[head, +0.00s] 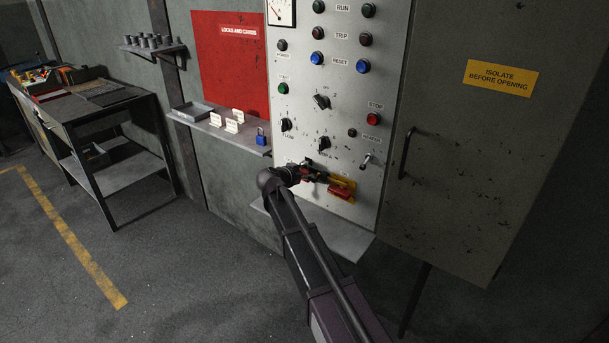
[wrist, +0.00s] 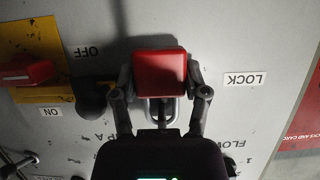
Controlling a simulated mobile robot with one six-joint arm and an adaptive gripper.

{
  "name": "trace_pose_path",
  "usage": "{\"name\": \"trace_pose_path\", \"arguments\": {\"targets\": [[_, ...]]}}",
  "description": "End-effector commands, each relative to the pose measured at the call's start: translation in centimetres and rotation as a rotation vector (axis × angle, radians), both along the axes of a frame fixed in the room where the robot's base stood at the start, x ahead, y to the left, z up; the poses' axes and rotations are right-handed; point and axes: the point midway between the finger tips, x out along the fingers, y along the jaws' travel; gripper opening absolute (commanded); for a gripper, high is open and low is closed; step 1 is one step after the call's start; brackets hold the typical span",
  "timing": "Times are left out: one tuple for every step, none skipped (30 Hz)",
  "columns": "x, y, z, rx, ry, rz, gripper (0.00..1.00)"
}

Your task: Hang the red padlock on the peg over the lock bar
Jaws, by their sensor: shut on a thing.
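The red padlock (wrist: 160,76) is between the two fingers of my gripper (wrist: 160,84) in the wrist view, in front of the grey panel face. A grey metal loop, seemingly its shackle (wrist: 160,109), shows on the side towards my palm. A LOCK label (wrist: 245,79) is beside it on the panel. The peg and the lock bar are hard to make out behind the padlock and fingers, so I cannot tell whether the shackle is around the peg. In the head view my gripper (head: 307,174) is at the lower panel, left of the red switch handle (head: 341,192).
The red handle sits on a yellow plate (wrist: 37,52) with OFF and ON labels. A dark knob (wrist: 90,97) is close to one finger. A shelf (head: 205,123) left of the panel holds a blue padlock (head: 261,137), cards and a tray. A cabinet door handle (head: 406,154) stands right.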

Motion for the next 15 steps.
{"name": "trace_pose_path", "arguments": {"targets": [[0.0, 0.0, 0.01, 0.0, 0.0, 0.0, 0.08], [0.0, 0.0, 0.01, 0.0, 0.0, 0.0, 0.08], [0.0, 0.0, 0.01, 0.0, 0.0, 0.0, 0.08], [0.0, 0.0, 0.01, 0.0, 0.0, 0.0, 0.08], [0.0, 0.0, 0.01, 0.0, 0.0, 0.0, 0.62], [0.0, 0.0, 0.01, 0.0, 0.0, 0.0, 0.74], [0.0, 0.0, 0.01, 0.0, 0.0, 0.0, 0.83], [0.0, 0.0, 0.01, 0.0, 0.0, 0.0, 0.92], [0.0, -0.01, 0.01, 0.0, 0.0, 0.0, 0.99], [-0.02, -0.01, 0.0, 0.0, 0.0, 0.0, 0.99], [-0.03, -0.02, 0.0, 0.0, 0.0, -0.001, 0.99], [-0.04, -0.04, 0.0, 0.0, 0.0, -0.001, 0.99], [-0.06, -0.05, 0.01, -0.001, 0.0, -0.002, 0.99], [-0.08, -0.07, 0.0, -0.001, 0.0, -0.002, 0.99], [-0.09, -0.08, 0.0, -0.001, 0.0, -0.002, 0.99]]}}
